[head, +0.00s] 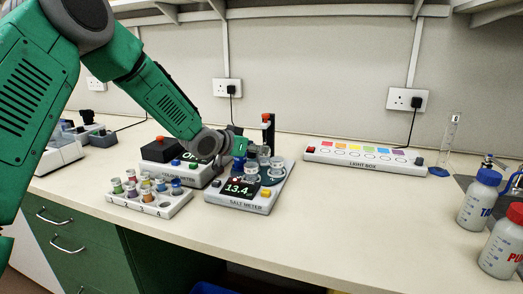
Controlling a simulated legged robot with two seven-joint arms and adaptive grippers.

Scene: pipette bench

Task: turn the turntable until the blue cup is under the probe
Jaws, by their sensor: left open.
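The salt meter (222,196) is a white box with a lit display reading 13.4. A dark turntable (271,180) sits on it and carries several clear cups (277,164). A blue shape at the turntable's left side looks like the blue cup (238,163), partly hidden by my gripper. A dark post with a red top, seemingly the probe stand (268,132), rises behind the turntable; the probe tip is too small to make out. My left gripper (236,146) is open at the turntable's back left, above or beside the blue cup; I cannot tell if it touches. My right gripper is out of view.
The colour meter (158,172) stands close on the left. A numbered rack (150,208) of coloured cups is in front of it. The light box (362,163) lies back right. Two bottles (478,203) (502,246) stand far right. The bench front centre is clear.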

